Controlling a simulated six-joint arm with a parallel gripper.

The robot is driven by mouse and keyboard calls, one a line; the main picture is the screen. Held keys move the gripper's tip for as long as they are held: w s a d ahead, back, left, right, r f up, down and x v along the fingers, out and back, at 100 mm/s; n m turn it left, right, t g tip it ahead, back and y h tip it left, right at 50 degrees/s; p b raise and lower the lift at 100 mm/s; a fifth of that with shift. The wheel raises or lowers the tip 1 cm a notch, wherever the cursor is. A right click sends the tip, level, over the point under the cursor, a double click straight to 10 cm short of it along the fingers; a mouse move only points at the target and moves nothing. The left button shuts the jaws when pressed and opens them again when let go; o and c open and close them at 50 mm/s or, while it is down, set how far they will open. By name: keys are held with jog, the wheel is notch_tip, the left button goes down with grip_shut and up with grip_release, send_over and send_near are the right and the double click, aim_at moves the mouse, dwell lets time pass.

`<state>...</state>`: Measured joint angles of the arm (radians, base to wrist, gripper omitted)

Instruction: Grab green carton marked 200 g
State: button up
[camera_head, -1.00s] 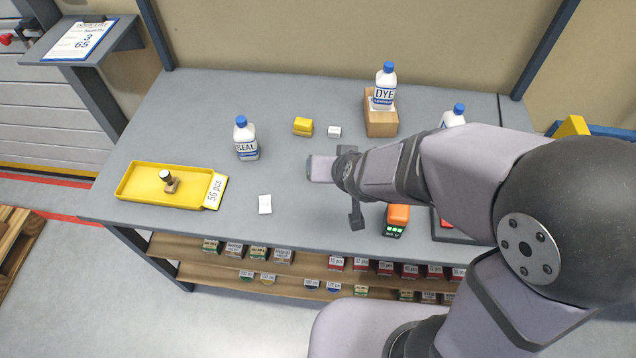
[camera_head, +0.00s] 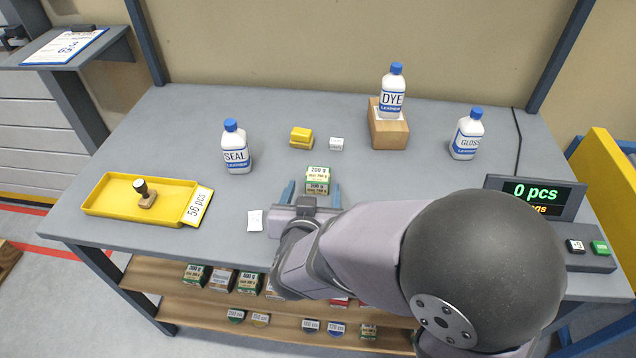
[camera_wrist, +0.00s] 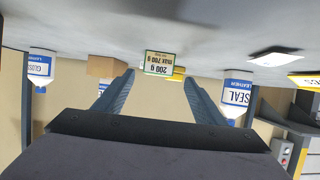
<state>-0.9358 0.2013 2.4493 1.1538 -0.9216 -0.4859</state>
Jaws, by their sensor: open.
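A green carton (camera_head: 317,174) with pale labels reading 200 g stands on the grey bench, right in front of my gripper (camera_head: 312,189). Its labels show on the top and the front. In the wrist view, which is upside down, the carton (camera_wrist: 159,63) shows its 200 g, max 700 g label between and just beyond the fingertips. My gripper (camera_wrist: 159,77) is open and empty, one blue-grey finger towards each side of the carton, with gaps. I cannot tell whether the tips reach past its front face.
A SEAL bottle (camera_head: 236,150) and yellow tray (camera_head: 101,205) are left. A white card (camera_head: 255,221) lies nearby. A shelf (camera_head: 160,285) below holds several cartons.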

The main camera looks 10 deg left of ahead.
aim_at(317, 179)
jog(key=shift+b+x, duration=0.45)
jog(key=shift+x, duration=3.15)
jog(key=shift+d, duration=0.2)
jog(key=shift+c, duration=0.3)
jog(key=shift+r, duration=0.1)
jog(key=c, duration=1.2)
jog(key=shift+r, duration=0.1)
notch_tip(317, 179, up, 10)
jog(key=p, duration=0.3)
